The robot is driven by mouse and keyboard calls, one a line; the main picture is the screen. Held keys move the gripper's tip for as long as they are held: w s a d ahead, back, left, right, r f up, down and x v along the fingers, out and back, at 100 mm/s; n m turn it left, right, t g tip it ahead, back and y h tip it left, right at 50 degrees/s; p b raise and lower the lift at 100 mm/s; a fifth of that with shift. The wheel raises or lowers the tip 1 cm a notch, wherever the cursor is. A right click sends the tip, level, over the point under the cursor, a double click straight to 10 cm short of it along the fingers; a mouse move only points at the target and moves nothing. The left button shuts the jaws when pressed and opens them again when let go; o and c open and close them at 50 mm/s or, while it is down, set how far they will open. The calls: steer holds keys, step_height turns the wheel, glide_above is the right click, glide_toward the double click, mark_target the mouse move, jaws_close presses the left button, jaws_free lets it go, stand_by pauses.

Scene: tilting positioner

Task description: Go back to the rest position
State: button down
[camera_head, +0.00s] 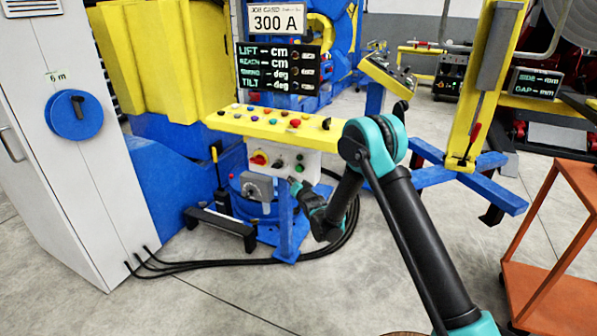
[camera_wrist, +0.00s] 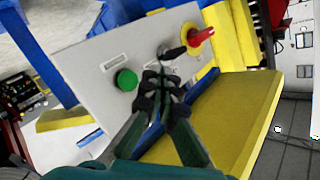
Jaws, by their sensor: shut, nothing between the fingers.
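My gripper shows in the wrist view (camera_wrist: 163,85), with its dark fingertips together and nothing between them. In that view it is in front of a grey control panel (camera_wrist: 95,65) with a green button (camera_wrist: 127,80), a black switch (camera_wrist: 172,53) and a red knob (camera_wrist: 201,37). The fingertips overlap the panel near the black switch; I cannot tell whether they touch it. In the head view my arm (camera_head: 415,240) reaches forward and bends down left; the gripper end (camera_head: 297,186) is small beside the yellow-topped control stand (camera_head: 270,122).
A grey cabinet (camera_head: 100,170) with a blue round switch (camera_head: 75,115) stands left. Black cables (camera_head: 200,266) lie on the floor by the blue post. An orange cart (camera_head: 550,290) is at right. A yellow column (camera_head: 480,90) stands on blue feet. The foreground floor is clear.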

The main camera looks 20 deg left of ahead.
stand_by(0.5)
steer(key=w+d+r+h, duration=0.1)
steer(key=d+r+h, duration=0.15)
steer(key=d, duration=0.45)
steer(key=w+d+r+h, duration=0.1)
steer(key=d+r, duration=0.3)
steer(key=d, duration=0.4)
steer(key=s+d+r+g+h, duration=0.1)
steer(key=s+d+r+h, duration=0.15)
steer(key=d, duration=0.65)
steer(key=s+d+r+g+h, duration=0.1)
steer(key=s+d, duration=0.3)
steer(key=d, duration=0.5)
steer(key=s+d+g+h, duration=0.2)
steer(key=s+d, duration=0.5)
steer(key=d, duration=0.3)
steer(key=s+d+f+g, duration=0.1)
steer(key=s+d, duration=0.4)
steer(key=s, duration=0.4)
steer(key=s+d+f+g+h, duration=0.1)
steer(key=s+d+f, duration=0.1)
steer(key=s+d, duration=0.3)
steer(key=s+d+f+g, duration=0.2)
steer(key=s+d, duration=0.3)
steer(key=s, duration=0.7)
steer(key=shift+s+m+h, duration=0.3)
steer(key=shift+m+h, duration=0.1)
steer(key=shift+d, duration=0.1)
